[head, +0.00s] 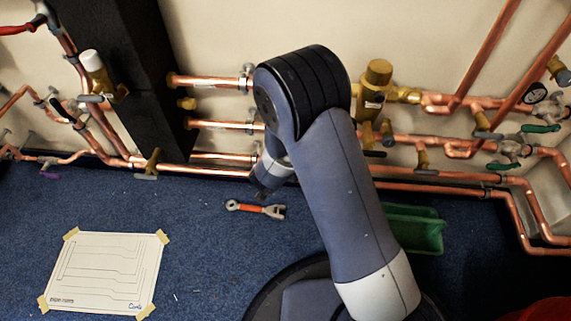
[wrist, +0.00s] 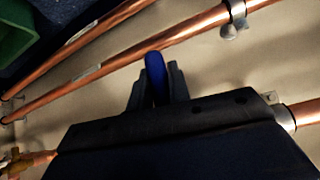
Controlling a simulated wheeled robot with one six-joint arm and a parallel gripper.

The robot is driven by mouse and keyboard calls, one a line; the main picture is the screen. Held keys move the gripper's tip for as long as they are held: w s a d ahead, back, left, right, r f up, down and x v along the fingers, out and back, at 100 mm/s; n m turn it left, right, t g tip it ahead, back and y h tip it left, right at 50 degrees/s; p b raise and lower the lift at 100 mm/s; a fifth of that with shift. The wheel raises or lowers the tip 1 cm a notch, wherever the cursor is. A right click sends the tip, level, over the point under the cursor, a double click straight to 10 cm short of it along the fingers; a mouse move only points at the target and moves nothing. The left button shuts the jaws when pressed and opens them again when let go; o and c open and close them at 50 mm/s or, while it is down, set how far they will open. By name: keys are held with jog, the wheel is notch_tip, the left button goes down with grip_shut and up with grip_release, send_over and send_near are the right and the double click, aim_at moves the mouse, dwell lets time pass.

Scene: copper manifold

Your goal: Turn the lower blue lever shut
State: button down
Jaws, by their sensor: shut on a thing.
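The blue lever (wrist: 154,72) shows in the wrist view as a rounded blue handle end between the two dark fingers of my gripper (wrist: 157,82). The fingers are shut on it, one on each side. The valve body and the rest of the lever are hidden behind the gripper, so I cannot tell the lever's angle to its pipe. In the head view my arm hides the lever and most of the gripper. I cannot make out a second blue lever in either view.
Copper pipes (head: 208,171) run along the wall, and a dark column (head: 125,75) stands at left. A red-handled wrench (head: 256,209), a green bin (head: 428,232) and a taped paper sheet (head: 103,272) lie on the blue carpet.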

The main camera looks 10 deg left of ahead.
jog(key=shift+w+a, duration=0.1)
jog(key=shift+a, duration=0.2)
jog(key=c, duration=1.3)
grip_release()
jog(key=shift+c, duration=0.2)
jog(key=p+v, duration=0.2)
jog(key=v, duration=0.9)
jog(key=b+x, duration=0.2)
jog(key=x, duration=0.9)
jog(key=shift+d+f, duration=0.15)
jog(key=shift+d, duration=0.15)
